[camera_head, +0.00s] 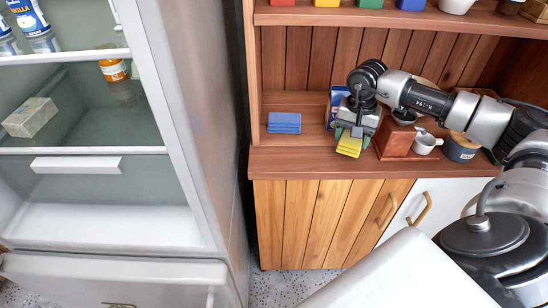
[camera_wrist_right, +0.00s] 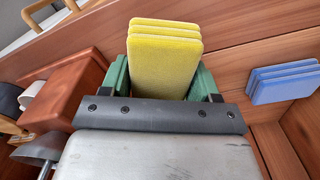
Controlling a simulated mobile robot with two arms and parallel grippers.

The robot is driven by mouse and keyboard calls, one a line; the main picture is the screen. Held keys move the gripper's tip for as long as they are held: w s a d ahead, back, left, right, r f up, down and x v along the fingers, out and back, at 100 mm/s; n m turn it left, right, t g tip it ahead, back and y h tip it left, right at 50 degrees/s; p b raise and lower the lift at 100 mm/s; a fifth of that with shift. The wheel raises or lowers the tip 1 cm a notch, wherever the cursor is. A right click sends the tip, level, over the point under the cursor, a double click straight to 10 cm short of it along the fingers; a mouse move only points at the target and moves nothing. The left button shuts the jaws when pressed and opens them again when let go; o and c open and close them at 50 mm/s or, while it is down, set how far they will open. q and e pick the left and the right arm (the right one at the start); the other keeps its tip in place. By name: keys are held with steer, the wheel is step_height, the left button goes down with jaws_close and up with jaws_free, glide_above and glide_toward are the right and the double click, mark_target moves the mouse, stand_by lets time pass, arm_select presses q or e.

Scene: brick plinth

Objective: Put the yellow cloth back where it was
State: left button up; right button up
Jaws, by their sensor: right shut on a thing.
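The yellow cloth (camera_head: 349,144) is a folded, layered pad with a rough face. My right gripper (camera_head: 355,132) is shut on it, over the front part of the wooden counter. In the right wrist view the yellow cloth (camera_wrist_right: 165,58) sits between the green fingers of my right gripper (camera_wrist_right: 165,80). Whether the cloth touches the counter cannot be told. A similar folded blue cloth (camera_head: 284,122) lies on the counter to the left, and it also shows in the right wrist view (camera_wrist_right: 284,82). My left gripper is not in view.
A red-brown wooden block (camera_head: 397,140), a white cup (camera_head: 425,143) and a dark blue jar (camera_head: 460,149) stand right of my gripper. A blue box (camera_head: 337,98) is behind it. An open fridge (camera_head: 180,120) stands left. Bare counter (camera_head: 290,158) lies in front of the blue cloth.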

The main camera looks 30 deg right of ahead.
steer(key=shift+w+a, duration=0.1)
steer(key=shift+a, duration=0.15)
steer(key=p, duration=0.2)
glide_above(282, 155)
steer(key=shift+w, duration=0.15)
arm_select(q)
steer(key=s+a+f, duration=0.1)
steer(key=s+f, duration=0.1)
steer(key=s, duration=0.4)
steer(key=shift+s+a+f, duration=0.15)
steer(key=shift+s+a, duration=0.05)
arm_select(e)
steer(key=shift+f, duration=1.8)
steer(key=shift+f, duration=0.1)
steer(key=o, duration=0.9)
steer(key=shift+c, duration=0.2)
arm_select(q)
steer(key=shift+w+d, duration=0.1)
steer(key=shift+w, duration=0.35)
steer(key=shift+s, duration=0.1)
